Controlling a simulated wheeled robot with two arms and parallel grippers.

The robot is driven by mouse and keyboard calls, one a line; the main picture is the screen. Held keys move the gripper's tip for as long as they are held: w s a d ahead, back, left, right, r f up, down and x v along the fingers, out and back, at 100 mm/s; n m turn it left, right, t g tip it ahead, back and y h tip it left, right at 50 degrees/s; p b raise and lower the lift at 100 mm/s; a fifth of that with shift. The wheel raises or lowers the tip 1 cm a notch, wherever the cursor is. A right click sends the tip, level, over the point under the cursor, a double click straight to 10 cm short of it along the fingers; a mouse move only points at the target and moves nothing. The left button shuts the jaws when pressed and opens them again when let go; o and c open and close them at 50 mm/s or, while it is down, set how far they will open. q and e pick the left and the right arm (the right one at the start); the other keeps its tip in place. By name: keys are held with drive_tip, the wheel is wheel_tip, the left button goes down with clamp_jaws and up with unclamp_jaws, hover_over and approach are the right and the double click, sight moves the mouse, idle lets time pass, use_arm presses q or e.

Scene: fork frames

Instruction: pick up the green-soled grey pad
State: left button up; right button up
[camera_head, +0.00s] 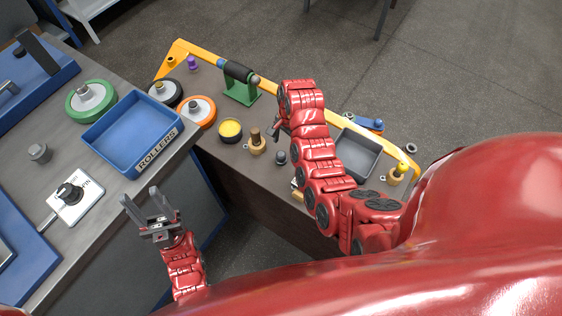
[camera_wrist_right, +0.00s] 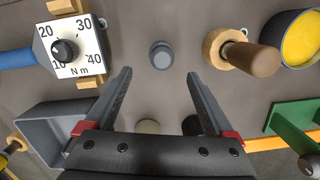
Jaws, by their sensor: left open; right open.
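A small round grey pad (camera_head: 281,157) stands on the brown-grey bench, just right of a wooden-handled stamp (camera_head: 257,143). In the right wrist view the pad (camera_wrist_right: 161,54) appears from above as a plain grey disc, beyond my fingertips and centred between them. No green sole shows; its underside is hidden. My right gripper (camera_wrist_right: 158,85) is open and empty above the bench, apart from the pad; in the head view it is mostly hidden by my arm. My left gripper (camera_head: 142,199) is open and empty, beside the left bench, far from the pad.
A yellow-filled bowl (camera_head: 230,129), a green roller stand (camera_head: 240,90) and a grey tray (camera_head: 347,160) surround the pad. A torque dial (camera_wrist_right: 72,47) lies left of it in the wrist view. A blue ROLLERS tray (camera_head: 112,137) and another grey knob (camera_head: 39,153) are on the left bench.

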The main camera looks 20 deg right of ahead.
sight(281, 153)
drive_tip(key=shift+s+f, duration=0.1)
drive_tip(key=shift+f, duration=0.35)
drive_tip(key=f, duration=0.1)
drive_tip(key=a+f+p, duration=0.1)
drive_tip(key=f, duration=0.2)
drive_tip(key=shift+s+a+f+p, duration=0.1)
drive_tip(key=shift+s+a+p, duration=0.1)
drive_tip(key=shift+a+p, duration=0.1)
drive_tip(key=shift+f, duration=0.55)
clamp_jaws()
